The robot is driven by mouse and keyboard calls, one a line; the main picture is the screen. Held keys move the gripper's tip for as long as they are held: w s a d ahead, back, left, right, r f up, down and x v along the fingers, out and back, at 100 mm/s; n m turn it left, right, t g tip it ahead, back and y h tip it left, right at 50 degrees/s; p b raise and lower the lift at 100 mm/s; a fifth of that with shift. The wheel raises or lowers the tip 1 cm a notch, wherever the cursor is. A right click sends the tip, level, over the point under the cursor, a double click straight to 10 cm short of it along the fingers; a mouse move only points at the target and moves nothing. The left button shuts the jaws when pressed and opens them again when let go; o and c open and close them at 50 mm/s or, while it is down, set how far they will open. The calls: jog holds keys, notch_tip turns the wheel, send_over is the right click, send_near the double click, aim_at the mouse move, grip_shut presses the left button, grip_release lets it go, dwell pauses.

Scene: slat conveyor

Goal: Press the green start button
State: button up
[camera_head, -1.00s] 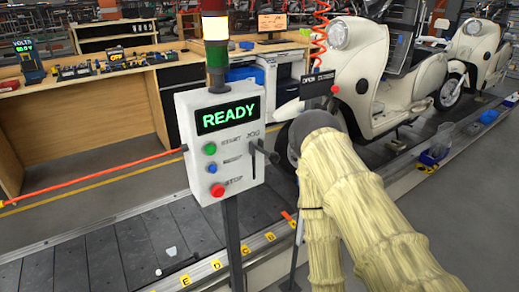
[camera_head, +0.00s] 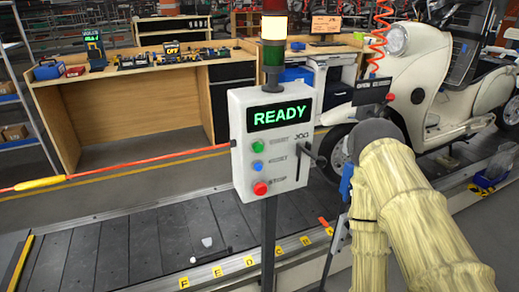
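The green start button (camera_head: 257,147) is the top one on the front of a white control box (camera_head: 235,190) on a dark post. A blue button (camera_head: 257,166) sits below it and a red stop button (camera_head: 260,188) below that. The box's screen (camera_head: 279,115) reads READY in green. My arm, in a pale yellow cover, rises at the right, apart from the box in the picture. I cannot make out my gripper or its fingers. Nothing covers the green button.
A black lever (camera_head: 317,161) sticks out of the box's right side. A lamp stack (camera_head: 274,40) stands on top, its middle section lit. The dark slat conveyor (camera_head: 120,245) runs behind the post. A cream scooter (camera_head: 440,100) stands at right. An orange rope (camera_head: 130,165) stretches left from the box.

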grip_shut()
dwell(1.1)
